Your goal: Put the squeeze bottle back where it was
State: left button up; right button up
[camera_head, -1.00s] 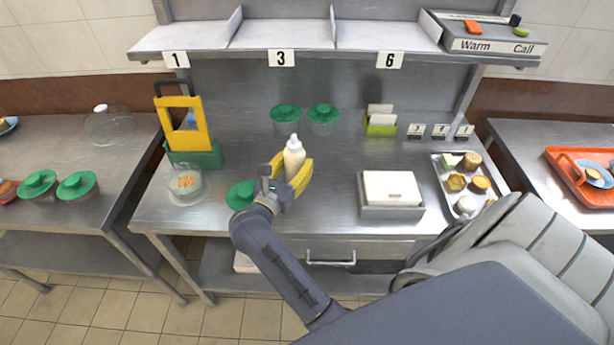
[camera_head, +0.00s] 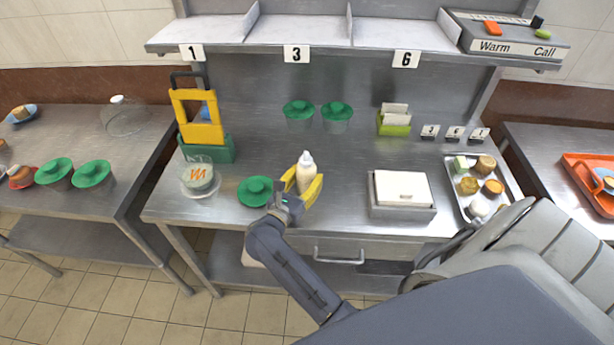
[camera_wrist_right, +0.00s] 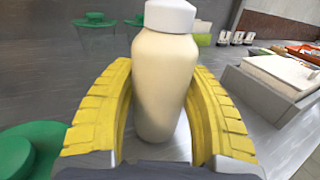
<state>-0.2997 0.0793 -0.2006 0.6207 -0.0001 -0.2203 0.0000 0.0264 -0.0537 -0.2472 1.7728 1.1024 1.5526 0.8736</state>
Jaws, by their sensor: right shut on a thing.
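A cream squeeze bottle (camera_head: 306,170) with a white cap stands upright near the front middle of the steel table (camera_head: 300,222). My right gripper (camera_head: 303,186) has its yellow fingers on both sides of the bottle and is shut on it. In the right wrist view the bottle (camera_wrist_right: 163,85) is upright between the curved yellow fingers (camera_wrist_right: 165,120). Whether its base touches the table is hard to tell. My left gripper is not in view.
A clear container (camera_head: 198,176) is further left. A white-topped box (camera_head: 402,188) and a food tray (camera_head: 475,205) stand to the right. Two green-lidded pots (camera_head: 337,112) stand behind. The table between is clear.

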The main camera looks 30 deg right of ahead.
aim_at(301, 185)
jog(key=shift+f, duration=0.1)
jog(key=o, duration=0.8)
jog(key=shift+o, duration=0.2)
jog(key=shift+v, duration=2.75)
